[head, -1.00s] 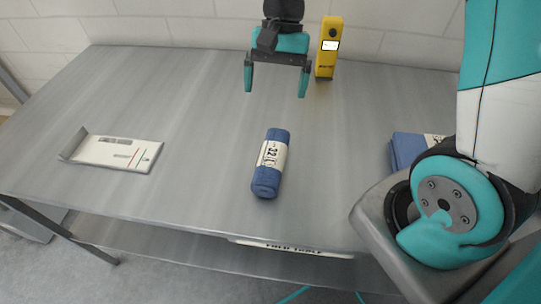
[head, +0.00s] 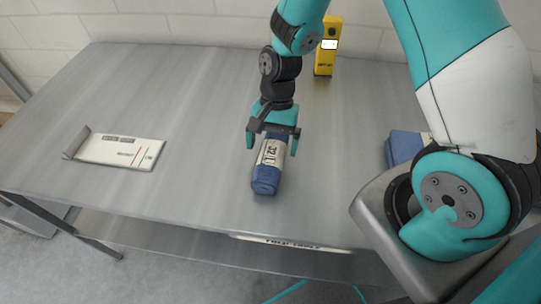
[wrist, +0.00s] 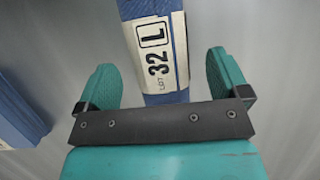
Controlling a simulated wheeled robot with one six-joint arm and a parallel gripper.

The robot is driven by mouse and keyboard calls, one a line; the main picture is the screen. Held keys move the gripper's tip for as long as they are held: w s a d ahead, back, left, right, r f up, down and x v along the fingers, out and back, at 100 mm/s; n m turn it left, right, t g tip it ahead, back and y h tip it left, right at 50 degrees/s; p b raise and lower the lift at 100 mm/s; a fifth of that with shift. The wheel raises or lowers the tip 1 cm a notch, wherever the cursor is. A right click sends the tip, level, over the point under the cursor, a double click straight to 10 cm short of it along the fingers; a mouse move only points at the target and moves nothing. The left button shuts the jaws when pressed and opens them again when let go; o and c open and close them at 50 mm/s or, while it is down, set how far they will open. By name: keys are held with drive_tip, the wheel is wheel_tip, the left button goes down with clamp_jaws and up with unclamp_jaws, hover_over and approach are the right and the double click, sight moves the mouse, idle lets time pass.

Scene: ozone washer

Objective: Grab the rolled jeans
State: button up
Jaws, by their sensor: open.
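The rolled jeans (head: 267,179) are a blue roll with a cream paper band, lying on the grey metal table in the head view. In the wrist view the roll (wrist: 176,97) runs between my two teal fingers, and its band reads "LOT 32 L". My gripper (head: 272,145) is open over the far end of the roll, one finger on each side. In the wrist view, gaps show between the roll and both fingers of my gripper (wrist: 173,80). The far end of the roll is hidden by my gripper in the head view.
A second blue item (head: 403,147) lies at the right, partly behind my arm; a blue edge also shows at left in the wrist view. A white tray-like panel (head: 118,150) lies at left. A yellow device (head: 325,62) stands at the back. The table's (head: 190,95) left half is mostly clear.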

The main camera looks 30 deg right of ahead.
sight(272, 148)
drive_tip(key=p+x, duration=0.1)
drive_tip(key=x, duration=0.3)
drive_tip(key=shift+d, duration=0.1)
drive_tip(key=c, duration=1.2)
drive_tip(key=shift+w, duration=0.1)
drive_tip(key=shift+c, duration=0.2)
